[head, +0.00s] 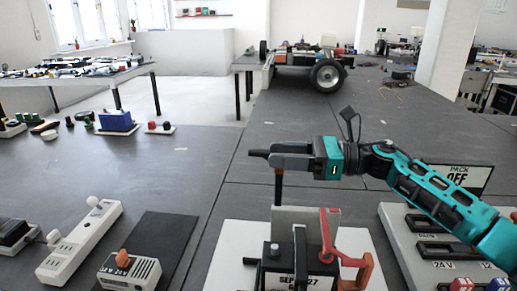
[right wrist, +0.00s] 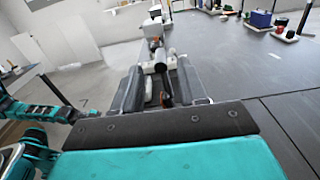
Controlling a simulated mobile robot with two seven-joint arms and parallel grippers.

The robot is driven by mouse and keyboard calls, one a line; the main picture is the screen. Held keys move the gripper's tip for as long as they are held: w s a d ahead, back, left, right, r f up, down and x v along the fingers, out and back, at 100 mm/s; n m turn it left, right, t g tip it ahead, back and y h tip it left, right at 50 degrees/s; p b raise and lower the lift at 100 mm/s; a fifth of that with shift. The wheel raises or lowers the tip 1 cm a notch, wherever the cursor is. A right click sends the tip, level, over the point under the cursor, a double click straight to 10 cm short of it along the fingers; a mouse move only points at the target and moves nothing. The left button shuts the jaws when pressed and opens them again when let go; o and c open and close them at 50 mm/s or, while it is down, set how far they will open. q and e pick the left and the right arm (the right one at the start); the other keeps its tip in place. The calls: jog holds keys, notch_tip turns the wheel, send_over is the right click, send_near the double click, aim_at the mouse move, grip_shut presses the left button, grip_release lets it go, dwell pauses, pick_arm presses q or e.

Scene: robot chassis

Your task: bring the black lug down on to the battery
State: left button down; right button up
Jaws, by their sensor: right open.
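The battery (head: 289,277) is a dark box with a date label, standing on a white base plate in the head view. A grey upright panel rises at its back. A red lug arm (head: 326,240) stands at its right side. The black lug (head: 278,187) appears as a dark upright bar, raised above the battery's left side. My right gripper (head: 268,157) is open at the bar's top. In the right wrist view a dark round bar (right wrist: 161,66) shows between the spread fingers; contact cannot be told.
A white panel with black slots and a PACK OFF sign (head: 466,178) stands at the right. A white power strip (head: 80,243) and an orange-knobbed meter (head: 130,271) lie at the left. A wheeled chassis (head: 305,66) is at the back. The table's middle is clear.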

aim_at(259, 153)
jog(key=a, duration=0.2)
jog(key=w+a, duration=0.1)
jog(key=a, duration=0.2)
jog(key=shift+p, duration=0.3)
grip_shut()
dwell(0.4)
